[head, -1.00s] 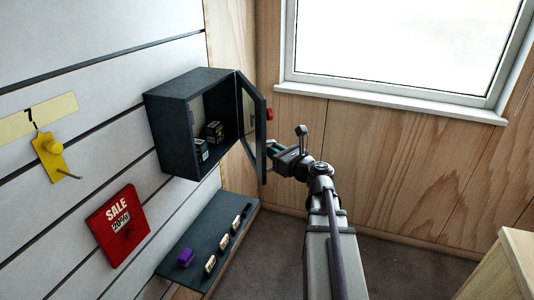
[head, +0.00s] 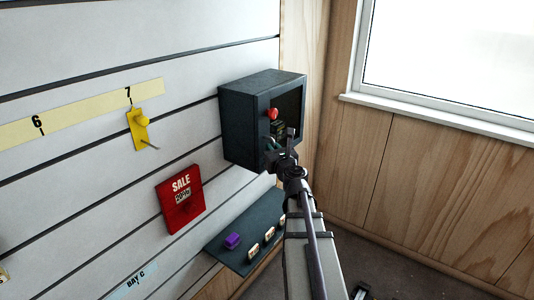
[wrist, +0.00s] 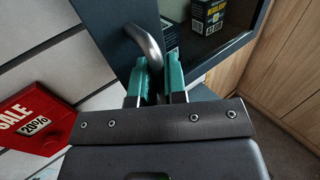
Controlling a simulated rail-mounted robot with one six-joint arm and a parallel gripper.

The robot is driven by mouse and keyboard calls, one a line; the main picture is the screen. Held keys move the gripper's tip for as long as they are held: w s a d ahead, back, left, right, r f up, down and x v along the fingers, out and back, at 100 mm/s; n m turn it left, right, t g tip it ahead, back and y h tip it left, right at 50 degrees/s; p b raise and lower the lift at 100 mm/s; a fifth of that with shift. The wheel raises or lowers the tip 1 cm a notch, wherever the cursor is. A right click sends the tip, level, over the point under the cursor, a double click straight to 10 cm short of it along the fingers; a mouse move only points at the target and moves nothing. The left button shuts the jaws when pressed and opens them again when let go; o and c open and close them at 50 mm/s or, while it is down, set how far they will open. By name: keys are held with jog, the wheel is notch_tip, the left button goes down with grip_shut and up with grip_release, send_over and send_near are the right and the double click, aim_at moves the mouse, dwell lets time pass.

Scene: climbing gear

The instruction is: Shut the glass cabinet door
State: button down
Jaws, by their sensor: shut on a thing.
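The dark cabinet (head: 240,122) hangs on the slatted wall. Its glass door (head: 263,135) lies at or near the cabinet's front; I cannot tell whether a small gap is left. The dark door frame is just beyond the fingers, and small boxes (wrist: 208,14) show through the glass. In the head view, my gripper (head: 270,146) is at the door's lower left, partly hidden by my arm.
A dark shelf (head: 240,250) below the cabinet carries a purple item (head: 232,241) and several small pale items. A red sale sign (head: 180,198) and a yellow tag on a hook (head: 138,130) are on the wall to the left. A window is at the upper right.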

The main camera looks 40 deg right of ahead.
jog(key=shift+w, duration=0.2)
jog(key=c, duration=1.4)
grip_release()
jog(key=shift+w+a, duration=0.1)
jog(key=shift+c, duration=0.2)
jog(key=shift+o, duration=1.2)
